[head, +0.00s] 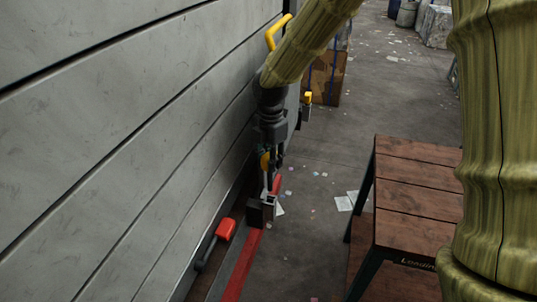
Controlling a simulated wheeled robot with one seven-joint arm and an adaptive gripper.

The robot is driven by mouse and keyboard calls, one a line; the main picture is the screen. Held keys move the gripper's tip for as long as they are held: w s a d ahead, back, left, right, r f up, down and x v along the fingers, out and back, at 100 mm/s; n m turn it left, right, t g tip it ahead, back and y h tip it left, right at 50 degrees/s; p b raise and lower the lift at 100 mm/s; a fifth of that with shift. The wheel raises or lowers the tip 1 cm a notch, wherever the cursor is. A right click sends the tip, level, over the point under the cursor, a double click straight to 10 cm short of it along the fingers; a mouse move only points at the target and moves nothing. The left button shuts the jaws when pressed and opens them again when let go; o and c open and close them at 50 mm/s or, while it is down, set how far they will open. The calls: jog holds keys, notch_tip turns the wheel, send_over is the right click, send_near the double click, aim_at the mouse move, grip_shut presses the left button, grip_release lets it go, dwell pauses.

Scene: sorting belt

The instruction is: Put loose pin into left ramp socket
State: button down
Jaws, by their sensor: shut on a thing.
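My gripper (275,158) points down beside the grey wall and is shut on the loose pin (265,162). A yellow part of the pin shows at the fingers; the rest is small and partly hidden by them. Just below is a dark block with a light metal face (269,205), at a red strip along the floor; it may be the left ramp socket. I cannot tell whether the pin touches it or is inside it.
A red-headed handle (226,229) sticks out low by the wall. A yellow-topped fitting (308,98) is farther back, near a cardboard box (326,78). A wooden step bench (415,190) stands at right. Open floor with paper scraps lies between.

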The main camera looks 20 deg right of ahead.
send_over(270, 190)
jog(key=shift+w+d+f, duration=0.1)
jog(key=shift+w+f, duration=0.15)
jog(key=shift+f, duration=0.9)
jog(key=shift+w+d+f, duration=0.1)
jog(key=shift+w+f, duration=0.1)
jog(key=shift+f, duration=1.2)
jog(key=shift+f+b, duration=1.75)
jog(key=shift+f, duration=2.25)
jog(key=c, duration=1.1)
grip_release()
jog(key=shift+o, duration=0.2)
jog(key=shift+r, duration=0.1)
notch_tip(270, 190, up, 12)
jog(key=shift+a, duration=0.1)
